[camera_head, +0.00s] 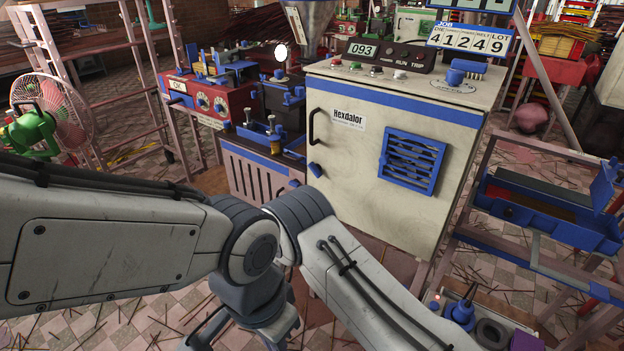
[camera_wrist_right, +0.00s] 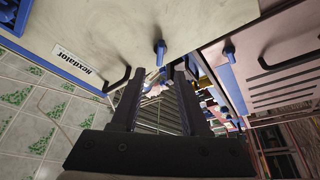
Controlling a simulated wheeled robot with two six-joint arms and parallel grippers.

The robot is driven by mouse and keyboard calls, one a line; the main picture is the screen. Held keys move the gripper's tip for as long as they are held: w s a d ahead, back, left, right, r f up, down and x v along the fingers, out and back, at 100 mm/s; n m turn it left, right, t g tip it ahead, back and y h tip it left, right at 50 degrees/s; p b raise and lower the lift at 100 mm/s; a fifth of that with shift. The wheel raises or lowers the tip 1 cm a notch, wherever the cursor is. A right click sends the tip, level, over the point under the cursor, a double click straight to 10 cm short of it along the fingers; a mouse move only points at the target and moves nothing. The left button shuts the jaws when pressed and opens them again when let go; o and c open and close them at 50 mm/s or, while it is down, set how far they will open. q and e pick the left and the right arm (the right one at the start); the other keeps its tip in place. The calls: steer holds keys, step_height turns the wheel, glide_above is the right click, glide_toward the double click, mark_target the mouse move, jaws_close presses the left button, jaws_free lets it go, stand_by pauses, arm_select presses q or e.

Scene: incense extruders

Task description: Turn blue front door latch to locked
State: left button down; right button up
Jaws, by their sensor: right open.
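The blue front door latch (camera_head: 315,169) is on the left edge of the cream Hexdalor cabinet door (camera_head: 370,190), below the black handle (camera_head: 312,127). In the right wrist view the latch (camera_wrist_right: 160,50) lies just beyond the fingertips, roughly between them in the picture, with its lever pointing down the picture. My right gripper (camera_wrist_right: 160,80) is open and empty, its two dark fingers apart from the latch. In that view the handle (camera_wrist_right: 118,80) shows by the left finger. In the head view my arms hide the right gripper.
A neighbouring slotted base (camera_head: 255,178) stands close left of the cabinet; its panel in the wrist view carries a black handle (camera_wrist_right: 290,62) and another blue latch (camera_wrist_right: 228,50). A blue vent (camera_head: 411,160) is on the door. A green fan (camera_head: 45,115) stands far left.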

mark_target(313, 172)
steer(key=x, duration=0.9)
jaws_close()
